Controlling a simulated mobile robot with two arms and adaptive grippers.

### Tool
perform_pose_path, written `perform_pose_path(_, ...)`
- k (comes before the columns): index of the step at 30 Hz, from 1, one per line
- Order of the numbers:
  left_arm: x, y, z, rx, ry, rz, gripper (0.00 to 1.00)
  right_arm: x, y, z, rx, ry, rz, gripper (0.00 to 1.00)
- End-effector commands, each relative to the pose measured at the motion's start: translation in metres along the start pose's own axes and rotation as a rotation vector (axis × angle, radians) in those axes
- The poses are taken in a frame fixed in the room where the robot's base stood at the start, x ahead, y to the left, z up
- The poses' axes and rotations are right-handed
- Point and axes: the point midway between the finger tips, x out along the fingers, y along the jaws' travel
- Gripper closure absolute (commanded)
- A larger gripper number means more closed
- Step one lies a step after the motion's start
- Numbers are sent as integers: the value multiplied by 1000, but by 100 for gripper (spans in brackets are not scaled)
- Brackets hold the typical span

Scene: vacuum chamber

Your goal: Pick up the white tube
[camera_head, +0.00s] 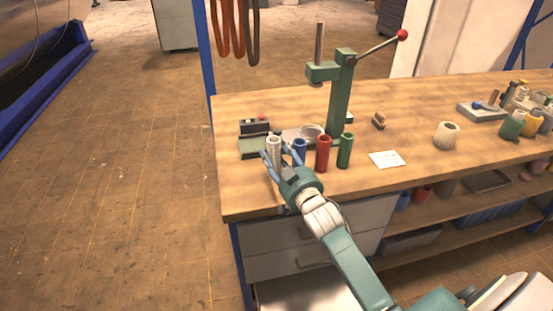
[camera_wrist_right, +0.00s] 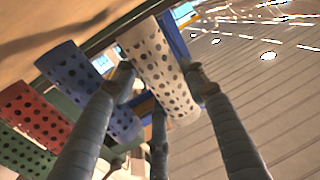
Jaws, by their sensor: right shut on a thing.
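The white tube (camera_head: 274,147) stands near the left end of the wooden bench, with my right gripper (camera_head: 279,160) around it. In the right wrist view the white tube (camera_wrist_right: 158,68), with dark holes, lies between the fingers of my right gripper (camera_wrist_right: 163,85), which is shut on it. I cannot tell whether the tube's base touches the bench. A blue tube (camera_head: 299,150) is close beside it on the right, partly hidden by the gripper; it also shows in the right wrist view (camera_wrist_right: 85,75). My left gripper is not in view.
A red tube (camera_head: 323,153) and a green tube (camera_head: 345,150) stand right of the blue one. A green press (camera_head: 340,95) with a red-knobbed lever rises behind them. A dark box (camera_head: 254,127) is behind left.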

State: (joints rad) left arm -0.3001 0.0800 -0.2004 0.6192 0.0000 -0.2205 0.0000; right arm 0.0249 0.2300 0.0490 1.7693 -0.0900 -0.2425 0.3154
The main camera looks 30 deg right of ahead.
Motion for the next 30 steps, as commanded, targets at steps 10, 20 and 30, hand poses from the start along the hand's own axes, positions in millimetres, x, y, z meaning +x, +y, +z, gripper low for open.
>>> perform_pose_path(10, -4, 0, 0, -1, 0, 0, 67, 0, 0, -85, -2, 9, -2, 79)
perform_pose_path(20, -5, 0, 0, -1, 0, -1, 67, 0, 0, -154, -1, 6, -1, 79)
perform_pose_path(30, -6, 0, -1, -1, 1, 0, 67, 0, 0, -179, 1, 2, -1, 79)
